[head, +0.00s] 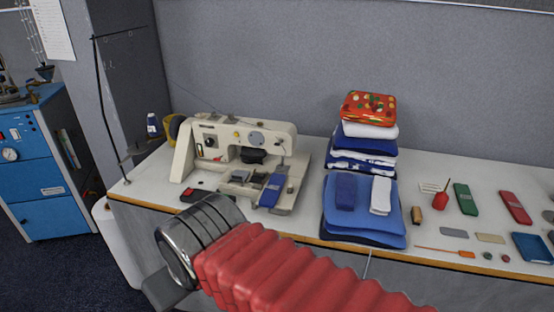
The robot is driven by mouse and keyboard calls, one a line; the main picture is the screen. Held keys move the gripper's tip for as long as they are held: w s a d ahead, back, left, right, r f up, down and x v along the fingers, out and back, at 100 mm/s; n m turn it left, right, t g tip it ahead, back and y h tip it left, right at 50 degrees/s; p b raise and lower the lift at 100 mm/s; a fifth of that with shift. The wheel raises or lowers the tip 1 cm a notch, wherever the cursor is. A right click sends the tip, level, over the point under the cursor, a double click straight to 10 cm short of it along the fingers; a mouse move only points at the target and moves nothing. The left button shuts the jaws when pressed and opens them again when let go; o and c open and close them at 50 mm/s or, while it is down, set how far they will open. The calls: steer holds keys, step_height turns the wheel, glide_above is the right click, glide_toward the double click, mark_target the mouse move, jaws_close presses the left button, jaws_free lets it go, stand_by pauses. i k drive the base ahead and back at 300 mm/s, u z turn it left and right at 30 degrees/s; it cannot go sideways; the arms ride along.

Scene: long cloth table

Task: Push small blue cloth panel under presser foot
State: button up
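The small blue cloth panel (272,191) lies on the front right of the cream sewing machine's bed (292,195). Its far end is close below the machine's head (287,143), where the presser foot sits. The foot is too small to make out, so I cannot tell whether the panel's end is under it. My arm reaches in from the bottom with a red ribbed sleeve and a metal cuff. My gripper (160,288) shows only as a dark grey part at the cuff's lower left, in front of the table and away from the panel. Its fingers cannot be made out.
A thread stand (110,105) rises at the table's left end. A stack of folded cloth (365,215) stands right of the machine, with a small blue piece (346,191) and a white piece (380,195) on it. Several small items lie farther right. A blue cabinet (45,170) stands left.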

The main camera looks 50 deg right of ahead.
mark_target(269, 196)
steer(key=u, duration=0.05)
steer(key=i, duration=1)
steer(key=z, duration=0.05)
